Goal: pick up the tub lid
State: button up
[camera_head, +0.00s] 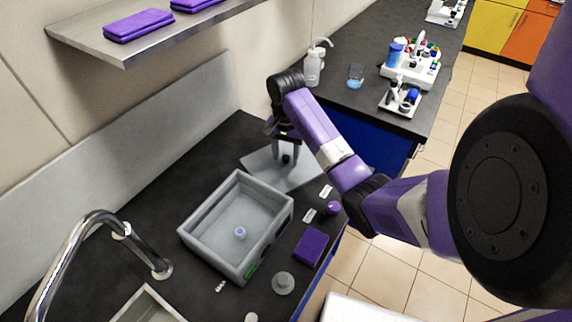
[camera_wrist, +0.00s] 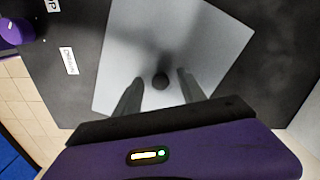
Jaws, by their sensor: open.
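The tub lid (camera_head: 262,172) is a flat pale grey plate with a small dark round knob (camera_head: 286,159). It lies on the dark counter behind the open grey tub (camera_head: 211,253). In the wrist view, the lid (camera_wrist: 205,35) fills the middle and its knob (camera_wrist: 160,81) shows between my fingers. My gripper (camera_head: 285,152) points down over the lid, open, with one finger on each side of the knob (camera_wrist: 158,77). I cannot tell whether the fingers touch the lid or the knob.
The tub holds a small white-and-blue item (camera_head: 240,234). A purple box (camera_head: 311,246), a grey round piece (camera_head: 283,283) and small white labels lie along the counter's front edge. A chrome tap (camera_head: 120,228) stands at left. A steel shelf (camera_head: 130,50) hangs above. A bottle (camera_head: 313,68) stands behind.

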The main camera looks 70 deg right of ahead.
grip_shut()
jog(key=shift+r, duration=0.2)
dwell(0.3)
